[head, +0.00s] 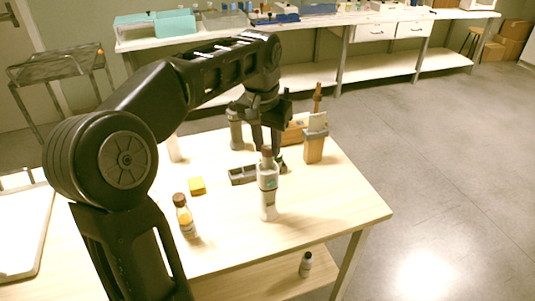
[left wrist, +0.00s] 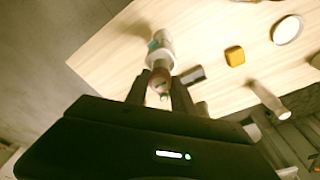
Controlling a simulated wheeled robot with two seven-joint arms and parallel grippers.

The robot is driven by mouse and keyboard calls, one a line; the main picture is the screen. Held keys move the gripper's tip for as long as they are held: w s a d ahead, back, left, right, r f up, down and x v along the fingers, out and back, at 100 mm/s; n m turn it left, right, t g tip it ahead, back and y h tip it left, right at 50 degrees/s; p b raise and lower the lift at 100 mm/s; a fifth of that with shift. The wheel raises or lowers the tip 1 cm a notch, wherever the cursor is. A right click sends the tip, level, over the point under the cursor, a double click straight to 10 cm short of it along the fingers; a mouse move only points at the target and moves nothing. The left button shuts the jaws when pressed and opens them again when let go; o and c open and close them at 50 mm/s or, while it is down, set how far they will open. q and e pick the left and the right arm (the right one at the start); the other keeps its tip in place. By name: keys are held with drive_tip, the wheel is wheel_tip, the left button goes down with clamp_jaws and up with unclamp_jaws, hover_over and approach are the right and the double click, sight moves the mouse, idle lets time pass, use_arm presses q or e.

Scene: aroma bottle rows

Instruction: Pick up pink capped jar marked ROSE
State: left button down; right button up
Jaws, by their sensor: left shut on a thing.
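My left gripper (head: 267,148) is shut on the dull pink cap of a pale jar (head: 268,180) with a teal label patch. The jar is upright under the fingers. A white body shows directly below it in the head view; I cannot tell whether it is the same jar or another, nor whether the jar is clear of the table. The left wrist view shows the cap between the fingertips (left wrist: 162,88) and the white jar (left wrist: 161,52) beyond. The word ROSE is too small to read. My right gripper is out of view.
An amber bottle (head: 185,217), yellow block (head: 196,185) and grey tray (head: 243,175) stand left of the jar on the wooden table (head: 320,210). A wooden holder (head: 314,150) stands behind right. A small bottle (head: 306,264) is on the lower shelf. The table's right front is clear.

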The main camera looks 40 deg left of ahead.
sight(268, 147)
use_arm(q)
wheel_tip(268, 147, up, 6)
drive_tip(key=shift+f+p, duration=0.1)
drive_tip(key=shift+p, duration=1.05)
drive_tip(key=shift+r+p, duration=0.45)
drive_tip(key=shift+f, duration=0.1)
